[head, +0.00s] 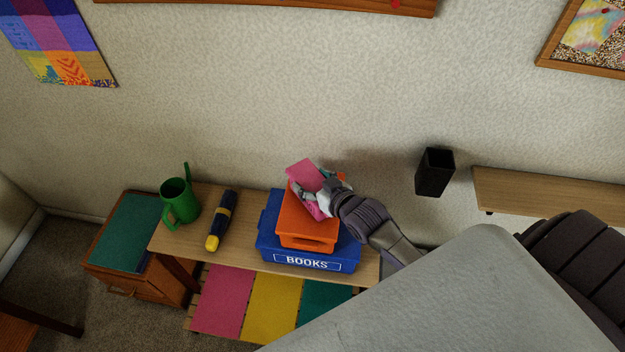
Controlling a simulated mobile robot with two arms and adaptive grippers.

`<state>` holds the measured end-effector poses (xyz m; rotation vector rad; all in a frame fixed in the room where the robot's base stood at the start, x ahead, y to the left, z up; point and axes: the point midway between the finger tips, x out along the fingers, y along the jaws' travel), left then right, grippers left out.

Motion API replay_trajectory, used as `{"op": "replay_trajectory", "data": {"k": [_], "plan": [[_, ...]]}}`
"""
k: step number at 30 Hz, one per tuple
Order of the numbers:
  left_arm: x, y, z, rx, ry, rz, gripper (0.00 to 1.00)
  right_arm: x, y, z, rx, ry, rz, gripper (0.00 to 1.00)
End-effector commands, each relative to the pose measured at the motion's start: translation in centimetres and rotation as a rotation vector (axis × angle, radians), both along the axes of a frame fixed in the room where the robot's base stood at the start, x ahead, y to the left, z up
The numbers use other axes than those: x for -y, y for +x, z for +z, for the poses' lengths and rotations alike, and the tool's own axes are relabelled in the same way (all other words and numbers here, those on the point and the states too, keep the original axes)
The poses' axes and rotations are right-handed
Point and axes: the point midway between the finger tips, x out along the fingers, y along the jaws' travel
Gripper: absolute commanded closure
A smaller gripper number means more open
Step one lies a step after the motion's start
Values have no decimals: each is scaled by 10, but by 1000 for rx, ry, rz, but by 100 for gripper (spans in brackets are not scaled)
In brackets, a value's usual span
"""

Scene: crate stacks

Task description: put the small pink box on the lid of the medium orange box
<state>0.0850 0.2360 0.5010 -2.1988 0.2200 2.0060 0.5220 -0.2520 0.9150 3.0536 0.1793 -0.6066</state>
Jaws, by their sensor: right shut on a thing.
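The small pink box (304,174) is over the back part of the medium orange box (308,228). It looks tilted, and my gripper hides part of it. My right gripper (323,192) reaches in from the right and is shut on the pink box. The orange box stands on a larger blue box (266,246) labelled BOOKS, on a wooden shelf top. I cannot tell whether the pink box touches the orange lid. My left gripper is not in view.
A green watering can (178,203) and a black and yellow flashlight (221,220) are left of the boxes on the wooden top (233,258). A black container (434,172) is at the right by the wall. A wooden cabinet (128,235) stands at the left.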

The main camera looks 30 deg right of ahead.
Motion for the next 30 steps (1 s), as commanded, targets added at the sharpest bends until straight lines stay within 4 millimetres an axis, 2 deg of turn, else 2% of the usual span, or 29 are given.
{"op": "replay_trajectory", "data": {"k": [1,5,17,23,30], "plan": [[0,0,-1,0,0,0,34,0,0,-1,-1,0,0,22],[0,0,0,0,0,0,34,0,0,-1,-1,0,0,1],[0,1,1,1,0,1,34,0,-1,2,0,0,0,0],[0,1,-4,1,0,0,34,3,-30,12,-2,0,0,0],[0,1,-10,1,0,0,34,9,-78,31,-3,0,0,0]]}}
